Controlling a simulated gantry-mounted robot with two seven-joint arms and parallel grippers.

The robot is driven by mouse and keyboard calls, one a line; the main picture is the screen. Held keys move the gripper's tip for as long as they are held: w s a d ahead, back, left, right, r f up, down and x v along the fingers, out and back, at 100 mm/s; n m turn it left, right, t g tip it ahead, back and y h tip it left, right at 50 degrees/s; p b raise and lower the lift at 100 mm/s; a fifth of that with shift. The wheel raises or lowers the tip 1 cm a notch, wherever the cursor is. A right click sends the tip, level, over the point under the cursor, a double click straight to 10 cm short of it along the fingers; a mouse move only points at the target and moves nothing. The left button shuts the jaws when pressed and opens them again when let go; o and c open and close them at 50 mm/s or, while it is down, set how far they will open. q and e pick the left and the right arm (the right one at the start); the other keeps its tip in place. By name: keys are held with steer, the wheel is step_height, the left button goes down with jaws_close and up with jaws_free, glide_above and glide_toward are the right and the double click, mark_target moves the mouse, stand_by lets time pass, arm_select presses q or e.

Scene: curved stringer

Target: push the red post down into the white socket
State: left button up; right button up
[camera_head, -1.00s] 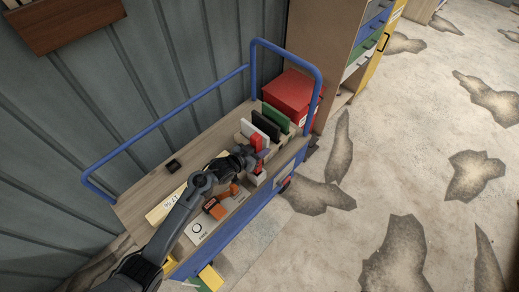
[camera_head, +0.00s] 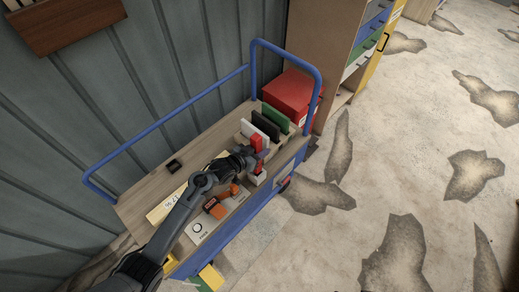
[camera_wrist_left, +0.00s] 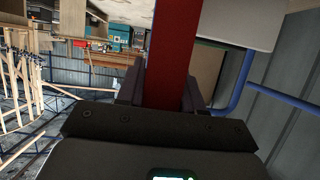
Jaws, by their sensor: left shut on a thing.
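The red post (camera_head: 257,143) stands near the right end of the wooden cart top in the head view. My left gripper (camera_head: 258,157) is shut on it; in the left wrist view the post (camera_wrist_left: 171,60) runs up between the two dark fingers (camera_wrist_left: 165,92). The white socket (camera_head: 256,178) shows as a small white block just below the gripper in the head view. Whether the post's lower end is inside the socket cannot be told, as the gripper hides it. My right gripper is not in view.
White, black and green upright panels (camera_head: 268,124) stand close behind the post, with a red box (camera_head: 291,94) beyond. An orange-and-black tool (camera_head: 216,207) lies beside my left arm. A blue rail (camera_head: 170,118) rims the cart (camera_head: 150,192). A small black item (camera_head: 173,165) lies on bare wood.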

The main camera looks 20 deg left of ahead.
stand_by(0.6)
arm_select(q)
steer(key=shift+f+b, duration=0.7)
steer(key=shift+f, duration=0.45)
steer(key=shift+f+b, duration=0.75)
steer(key=shift+f, duration=0.35)
steer(key=shift+f+b, duration=0.85)
steer(key=shift+f, duration=0.35)
steer(key=o, duration=1.2)
